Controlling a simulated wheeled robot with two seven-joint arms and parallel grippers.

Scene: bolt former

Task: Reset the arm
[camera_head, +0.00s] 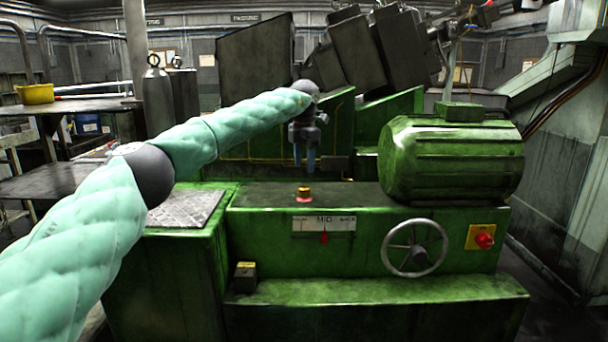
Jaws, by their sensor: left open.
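My left arm, in a padded teal sleeve, reaches in from the left of the head view. My left gripper (304,160) hangs at its end with the fingers pointing down, open and apart from each other. It is above and in front of the green bolt former's (270,222) flat top. Below the fingertips, a small yellow and red knob (304,193) stands on the top, with a visible gap between. A scale plate marked MID (324,224) with a red pointer is on the front. My right gripper is not in view.
A green motor housing (450,160) stands to the right of the gripper. A handwheel (413,248) and a red button on a yellow plate (482,238) are on the front.

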